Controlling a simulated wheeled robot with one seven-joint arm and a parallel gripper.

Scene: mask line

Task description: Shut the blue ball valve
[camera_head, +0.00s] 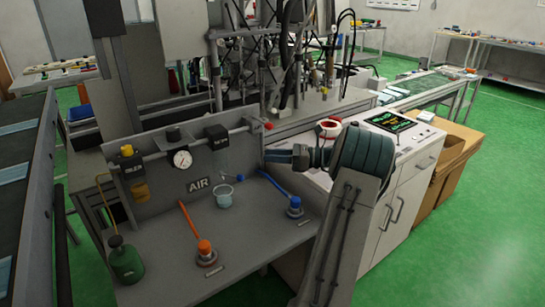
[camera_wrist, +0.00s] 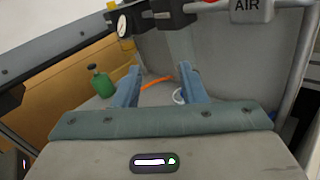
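A blue lever (camera_head: 275,186) on a round blue-topped base (camera_head: 294,206) stands at the right of the grey bench; the lever slants up to the left from the base.
An orange lever (camera_head: 188,217) stands left on the bench; it also shows in the wrist view (camera_wrist: 157,82) beyond the fingers. A green bottle (camera_head: 125,260) stands at the front left. A pipe with a gauge (camera_head: 183,159) runs along the panel. A white cabinet (camera_head: 400,190) is to the right.

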